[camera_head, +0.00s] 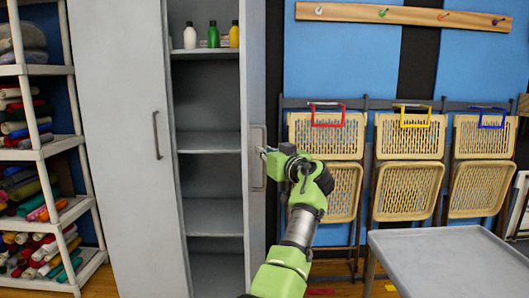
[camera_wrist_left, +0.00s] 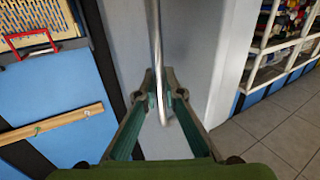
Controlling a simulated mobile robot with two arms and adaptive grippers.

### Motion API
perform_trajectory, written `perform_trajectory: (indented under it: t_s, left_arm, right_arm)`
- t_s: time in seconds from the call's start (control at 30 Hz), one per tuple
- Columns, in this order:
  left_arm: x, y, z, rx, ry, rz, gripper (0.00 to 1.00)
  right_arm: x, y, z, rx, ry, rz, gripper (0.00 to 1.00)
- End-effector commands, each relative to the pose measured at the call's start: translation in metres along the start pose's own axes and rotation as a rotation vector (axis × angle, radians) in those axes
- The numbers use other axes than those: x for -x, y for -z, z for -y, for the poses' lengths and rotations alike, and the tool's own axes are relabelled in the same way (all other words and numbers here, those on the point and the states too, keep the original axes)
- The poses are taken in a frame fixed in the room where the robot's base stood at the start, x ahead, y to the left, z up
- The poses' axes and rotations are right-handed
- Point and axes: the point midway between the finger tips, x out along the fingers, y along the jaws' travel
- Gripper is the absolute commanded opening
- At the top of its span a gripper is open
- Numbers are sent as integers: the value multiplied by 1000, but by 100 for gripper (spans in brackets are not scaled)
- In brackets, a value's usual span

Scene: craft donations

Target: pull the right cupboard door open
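The grey cupboard's right door (camera_head: 254,60) stands open, seen at a steep angle, and the shelves behind it show. In the left wrist view the door's face (camera_wrist_left: 192,60) is close ahead. Its metal handle (camera_head: 256,137) is partly hidden by my left gripper (camera_head: 268,153). In the left wrist view the handle bar (camera_wrist_left: 155,35) runs between the fingertips of the left gripper (camera_wrist_left: 160,85), which are closed around it. The left door (camera_head: 115,100) is shut, with its own handle (camera_head: 156,135). My right gripper is not in view.
Three bottles (camera_head: 213,36) stand on the upper shelf. A white rack (camera_head: 40,150) of fabric rolls is at left. Folding chairs (camera_head: 405,190) hang on the blue wall at right, below a peg rail (camera_head: 400,14). A grey table (camera_head: 450,262) stands at the lower right.

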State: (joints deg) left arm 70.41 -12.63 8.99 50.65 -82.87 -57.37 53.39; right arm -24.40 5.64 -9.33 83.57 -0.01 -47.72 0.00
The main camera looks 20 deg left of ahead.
Motion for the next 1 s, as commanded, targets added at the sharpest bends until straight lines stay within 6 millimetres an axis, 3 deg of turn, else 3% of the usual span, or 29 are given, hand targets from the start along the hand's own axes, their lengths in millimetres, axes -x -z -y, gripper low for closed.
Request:
perform_trajectory:
  t_s: [0.03, 0.1, 0.47, 1.0]
  left_arm:
    - [0, 0, 0, 0, 0, 0, 14]
    - [0, 0, 0, 0, 0, 0, 25]
    - [2, 0, 0, 0, 0, 1, 25]
    - [70, -1, 0, 1, 0, 1, 25]
  right_arm:
    - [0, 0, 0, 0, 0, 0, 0]
    - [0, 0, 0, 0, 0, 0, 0]
    - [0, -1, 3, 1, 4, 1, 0]
    - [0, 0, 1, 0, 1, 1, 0]
